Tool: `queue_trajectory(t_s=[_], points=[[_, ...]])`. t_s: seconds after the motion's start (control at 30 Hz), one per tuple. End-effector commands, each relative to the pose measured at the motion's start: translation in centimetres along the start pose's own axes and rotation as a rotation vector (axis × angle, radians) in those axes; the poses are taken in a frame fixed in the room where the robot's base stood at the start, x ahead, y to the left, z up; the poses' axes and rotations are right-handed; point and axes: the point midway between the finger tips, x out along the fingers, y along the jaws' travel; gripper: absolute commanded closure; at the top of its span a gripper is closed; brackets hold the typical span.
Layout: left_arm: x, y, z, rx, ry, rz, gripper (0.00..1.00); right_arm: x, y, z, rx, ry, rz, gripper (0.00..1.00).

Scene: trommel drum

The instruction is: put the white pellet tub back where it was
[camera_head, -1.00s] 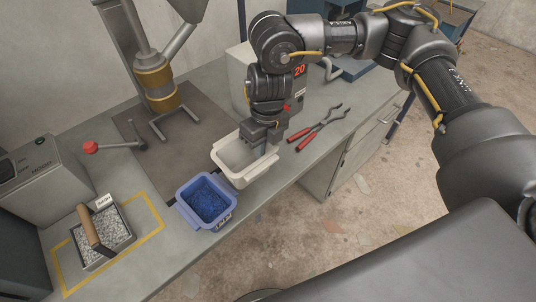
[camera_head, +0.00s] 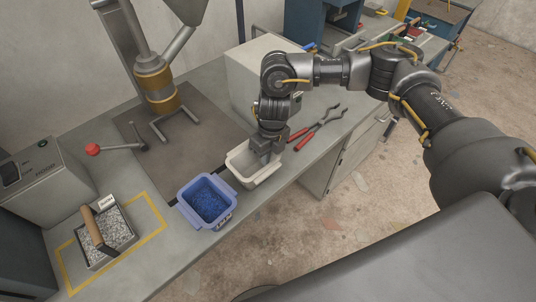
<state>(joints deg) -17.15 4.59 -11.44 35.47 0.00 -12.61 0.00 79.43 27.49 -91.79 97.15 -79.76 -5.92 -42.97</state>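The white tub (camera_head: 240,173) is near the front edge of the bench, just right of the blue tub. Its visible inside is pale and I see no pellets in it. My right gripper (camera_head: 264,158) points down at the tub's right part, with its fingers at the wall there. It appears shut on that wall, though the fingertips are partly hidden. The tub looks level and at or very close to the bench top. My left gripper is not in view.
The blue tub (camera_head: 184,205) holds blue pellets. A wooden-handled container (camera_head: 126,232) of grey-white pellets stands inside a yellow outline (camera_head: 160,232). Red-handled tongs (camera_head: 318,127) lie right of my gripper. A red-knobbed lever (camera_head: 93,150) and a pale box (camera_head: 240,85) stand farther back.

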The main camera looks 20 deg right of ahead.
Motion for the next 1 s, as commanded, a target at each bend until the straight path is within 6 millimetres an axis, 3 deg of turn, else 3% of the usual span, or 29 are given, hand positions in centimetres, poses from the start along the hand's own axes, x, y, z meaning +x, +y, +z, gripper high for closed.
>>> queue_trajectory(t_s=[0.23,0.43,0.83,1.0], points=[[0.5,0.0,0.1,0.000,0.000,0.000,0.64,0.5,0.0,0.0,-0.001,0.000,0.001,1.00],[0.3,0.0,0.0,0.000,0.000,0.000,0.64,0.3,0.0,0.0,-0.001,0.001,0.000,0.75],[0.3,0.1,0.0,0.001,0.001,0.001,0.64,-0.6,0.0,0.1,-0.002,-0.002,0.001,0.75],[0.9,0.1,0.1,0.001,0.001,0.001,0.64,-3.8,0.0,0.1,-0.004,-0.006,-0.002,0.75]])
